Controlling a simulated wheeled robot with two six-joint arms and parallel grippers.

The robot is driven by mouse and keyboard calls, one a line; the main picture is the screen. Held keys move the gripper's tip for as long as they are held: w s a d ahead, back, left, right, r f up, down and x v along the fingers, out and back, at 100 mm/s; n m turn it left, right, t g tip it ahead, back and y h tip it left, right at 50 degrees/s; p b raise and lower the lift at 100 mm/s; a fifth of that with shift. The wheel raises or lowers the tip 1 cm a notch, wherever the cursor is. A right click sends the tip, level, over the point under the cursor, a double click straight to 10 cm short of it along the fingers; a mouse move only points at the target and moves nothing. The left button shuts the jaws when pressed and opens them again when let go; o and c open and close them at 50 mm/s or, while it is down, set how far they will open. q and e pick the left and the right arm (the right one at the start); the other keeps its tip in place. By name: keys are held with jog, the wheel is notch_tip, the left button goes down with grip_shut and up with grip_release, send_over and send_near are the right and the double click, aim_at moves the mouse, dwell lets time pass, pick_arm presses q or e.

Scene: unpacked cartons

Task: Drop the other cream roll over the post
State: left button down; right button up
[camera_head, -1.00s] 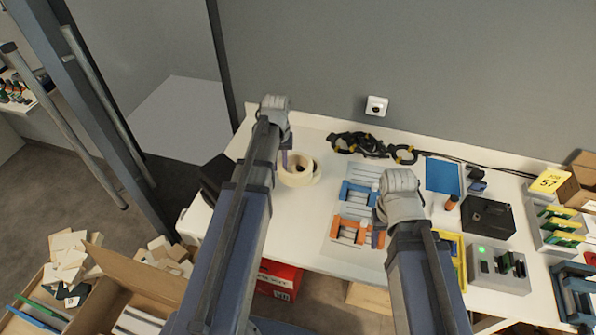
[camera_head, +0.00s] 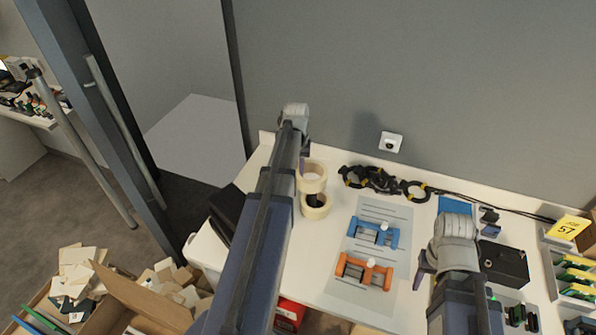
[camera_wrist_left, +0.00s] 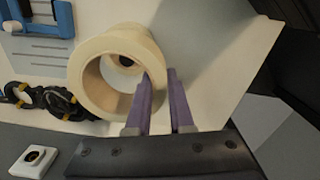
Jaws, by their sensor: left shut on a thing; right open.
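One cream roll (camera_head: 313,178) is held in my left gripper (camera_head: 303,163), which is shut on its wall. In the left wrist view the purple fingers (camera_wrist_left: 160,98) pinch the side of this roll (camera_wrist_left: 88,85). A second cream roll (camera_head: 317,207) sits on the table just below the held one in the head view. Through the held roll's hole, the wrist view shows a smaller cream ring with a dark centre. I cannot make out the post clearly. My right gripper (camera_head: 424,270) is open and empty, right of the orange clamp.
A grey mat (camera_head: 372,211) holds a blue clamp (camera_head: 374,231) and an orange clamp (camera_head: 364,271). Black-and-yellow cables (camera_head: 375,180) lie along the back edge. A black box (camera_head: 503,260) stands at the right. Open cartons are on the floor at the left.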

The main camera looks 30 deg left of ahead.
pick_arm(q)
jog(key=shift+f+b, duration=1.05)
jog(key=shift+f, duration=0.3)
jog(key=shift+f, duration=0.15)
jog(key=shift+f+b, duration=2.05)
jog(key=shift+b, duration=0.2)
jog(key=shift+c, duration=1.6)
grip_release()
jog(key=shift+r, duration=0.1)
jog(key=shift+r, duration=0.1)
notch_tip(320, 180, up, 8)
jog(key=p, duration=0.8)
